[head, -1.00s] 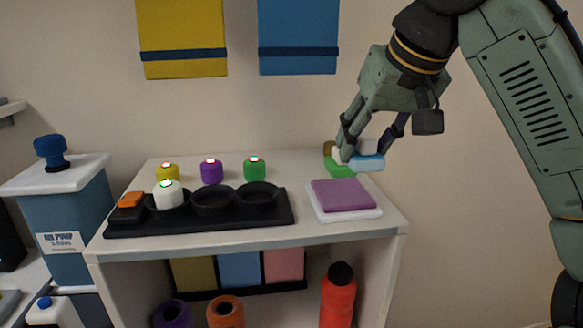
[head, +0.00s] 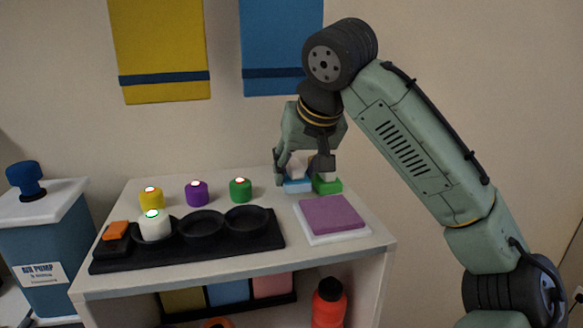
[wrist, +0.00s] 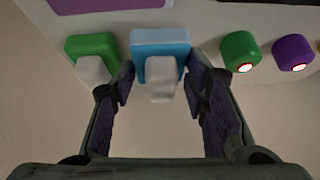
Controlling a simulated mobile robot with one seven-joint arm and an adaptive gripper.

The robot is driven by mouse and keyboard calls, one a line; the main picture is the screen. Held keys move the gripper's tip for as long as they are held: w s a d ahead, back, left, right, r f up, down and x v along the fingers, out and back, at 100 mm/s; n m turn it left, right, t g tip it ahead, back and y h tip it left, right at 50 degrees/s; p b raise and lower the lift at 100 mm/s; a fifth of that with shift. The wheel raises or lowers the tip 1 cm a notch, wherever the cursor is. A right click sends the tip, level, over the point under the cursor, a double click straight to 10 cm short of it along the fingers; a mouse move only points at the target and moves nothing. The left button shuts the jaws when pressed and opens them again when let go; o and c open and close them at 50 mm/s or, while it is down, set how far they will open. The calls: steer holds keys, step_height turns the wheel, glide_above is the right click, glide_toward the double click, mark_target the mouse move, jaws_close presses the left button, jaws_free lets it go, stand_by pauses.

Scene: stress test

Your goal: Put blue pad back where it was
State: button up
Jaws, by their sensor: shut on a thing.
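The blue pad (head: 297,185) is a light blue block with a white grip. It is at the back of the white tabletop, just left of the green pad (head: 327,185) in the head view. My gripper (head: 304,166) points down with its fingers around the blue pad. In the wrist view the blue pad (wrist: 160,40) sits upright between the fingertips (wrist: 158,76), its white grip toward me, with the green pad (wrist: 92,46) beside it on the left. The blue pad is at or very near the tabletop; I cannot tell if it touches.
A purple slab (head: 333,213) on a white base lies in front of the pads. Green (head: 240,188), purple (head: 197,193) and yellow (head: 151,197) lit buttons stand to the left, behind a black tray (head: 185,255) with round wells. The wall is close behind.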

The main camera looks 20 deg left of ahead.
mark_target(295, 162)
steer(key=shift+w+a+f+p, duration=0.6)
steer(key=shift+w+a+f, duration=0.25)
steer(key=shift+w+f, duration=0.1)
steer(key=shift+f, duration=0.15)
steer(key=shift+f, duration=0.1)
steer(key=o, duration=0.9)
steer(key=b+v, duration=0.3)
steer(key=v, duration=0.9)
steer(key=shift+w+a, duration=0.1)
